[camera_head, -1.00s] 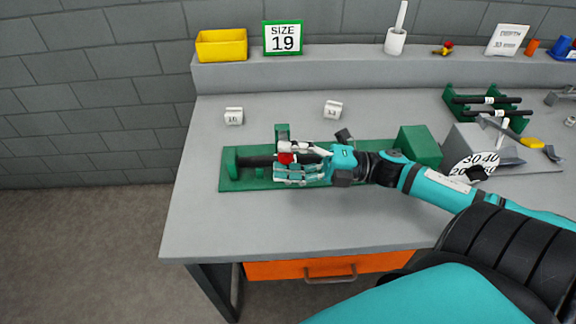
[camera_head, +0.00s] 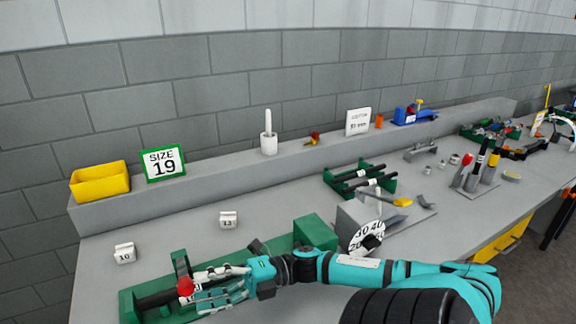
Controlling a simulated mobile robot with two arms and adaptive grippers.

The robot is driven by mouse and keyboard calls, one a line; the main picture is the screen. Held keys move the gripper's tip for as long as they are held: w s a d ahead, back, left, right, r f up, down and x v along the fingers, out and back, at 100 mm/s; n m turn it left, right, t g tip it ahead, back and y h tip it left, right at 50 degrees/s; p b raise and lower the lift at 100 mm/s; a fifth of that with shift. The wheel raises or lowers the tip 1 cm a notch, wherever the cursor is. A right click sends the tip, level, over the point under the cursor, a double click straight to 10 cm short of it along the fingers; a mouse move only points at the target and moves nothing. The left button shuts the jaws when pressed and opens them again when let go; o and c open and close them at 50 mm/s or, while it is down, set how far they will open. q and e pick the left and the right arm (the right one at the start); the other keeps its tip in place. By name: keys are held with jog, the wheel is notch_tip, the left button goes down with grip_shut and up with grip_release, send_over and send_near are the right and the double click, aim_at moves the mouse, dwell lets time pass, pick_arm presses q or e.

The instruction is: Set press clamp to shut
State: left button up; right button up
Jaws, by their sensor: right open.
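The green press (camera_head: 311,233) lies along the front of the bench, with a green end block, an upright green post (camera_head: 181,264) and a dark bar (camera_head: 155,299) along its base. A red part (camera_head: 186,286), seemingly the clamp's handle tip, shows beside my right gripper's fingers. My right gripper (camera_head: 212,287) reaches in from the right over the press, its fingers open around or beside the clamp; the fingers hide much of it, so contact and the clamp's position cannot be told. My left gripper is out of view.
Small white blocks marked 10 (camera_head: 125,253) and 13 (camera_head: 228,220) stand behind the press. A yellow bin (camera_head: 100,181) and a SIZE 19 sign (camera_head: 163,162) stand on the back ledge. A dial (camera_head: 366,237) and a green rack with dark rods (camera_head: 357,178) stand to the right.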

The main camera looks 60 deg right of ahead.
jog(key=p+v, duration=0.2)
jog(key=v, duration=1.4)
jog(key=shift+s+r+p, duration=0.2)
jog(key=shift+s+p, duration=0.15)
jog(key=shift+s, duration=0.2)
dwell(0.4)
